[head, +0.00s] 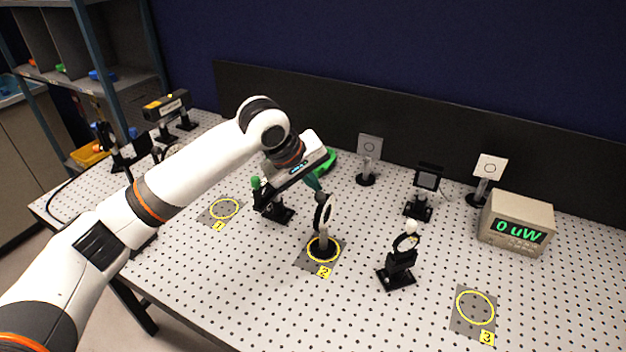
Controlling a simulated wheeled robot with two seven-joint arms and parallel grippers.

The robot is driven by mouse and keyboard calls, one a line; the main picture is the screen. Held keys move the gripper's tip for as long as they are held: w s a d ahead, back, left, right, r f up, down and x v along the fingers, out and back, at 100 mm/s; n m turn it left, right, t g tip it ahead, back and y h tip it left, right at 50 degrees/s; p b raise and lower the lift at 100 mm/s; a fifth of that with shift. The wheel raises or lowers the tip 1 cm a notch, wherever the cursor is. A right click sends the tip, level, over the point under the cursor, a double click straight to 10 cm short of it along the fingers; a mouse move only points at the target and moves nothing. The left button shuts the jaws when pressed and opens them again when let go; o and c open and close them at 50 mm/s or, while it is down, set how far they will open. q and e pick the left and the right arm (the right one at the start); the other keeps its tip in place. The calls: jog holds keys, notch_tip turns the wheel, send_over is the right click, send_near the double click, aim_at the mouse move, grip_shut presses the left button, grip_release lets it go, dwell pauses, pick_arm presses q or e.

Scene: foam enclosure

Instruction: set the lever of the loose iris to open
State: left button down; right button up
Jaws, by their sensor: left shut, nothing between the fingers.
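A black disc-shaped iris (322,214) stands upright on a post with a round black base inside the yellow ring marked 2. I see it nearly edge-on, so its opening and lever setting cannot be told. My left gripper (314,184) comes in from the upper left, with its teal fingertips shut and empty just above the iris's top edge. I cannot tell whether they touch it. My right gripper is out of view.
A mounted optic (403,255) stands right of the iris. The power meter (516,222) reads 0 uW. Empty rings 1 (224,209) and 3 (475,308) lie on the perforated table. Behind stand a grey plate (369,147), a dark square detector (428,180) and a white card (490,167).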

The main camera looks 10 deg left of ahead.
pick_arm(q)
jog(key=s+t, duration=0.1)
jog(key=s+f+t+h+b, duration=0.1)
jog(key=s+a+t, duration=0.1)
jog(key=shift+f+t+b, duration=0.15)
jog(key=shift+t+b, duration=0.25)
jog(key=shift+s, duration=0.15)
dwell(0.4)
